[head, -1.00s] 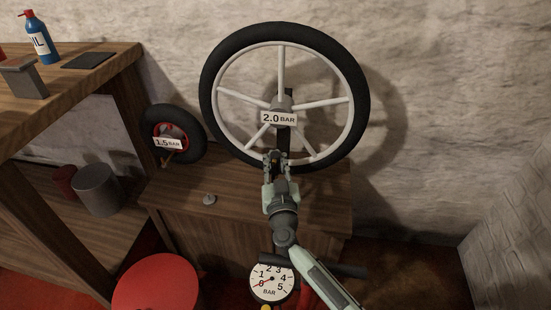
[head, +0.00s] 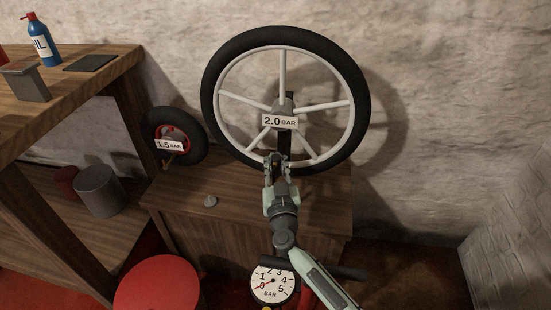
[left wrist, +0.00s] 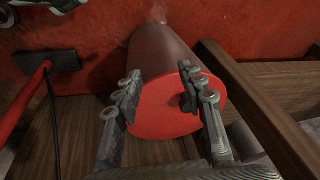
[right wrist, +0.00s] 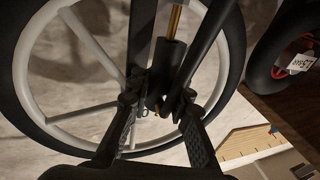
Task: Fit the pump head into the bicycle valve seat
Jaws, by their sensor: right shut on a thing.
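The large wheel with a black tyre (head: 212,70), pale spokes and a "2.0 BAR" sign (head: 280,122) stands on the wooden cabinet. My right gripper (head: 277,160) is at its lower rim. In the right wrist view its fingers (right wrist: 157,108) are shut on the dark pump head (right wrist: 168,62), a black cylinder. A brass stem (right wrist: 174,20) runs into the cylinder's upper end; whether it is seated there cannot be told. The valve seat is not clearly visible. My left gripper (left wrist: 163,85) is open and empty, its fingers apart in front of a red-topped round stool (left wrist: 160,105).
A workbench (head: 85,85) is at left.

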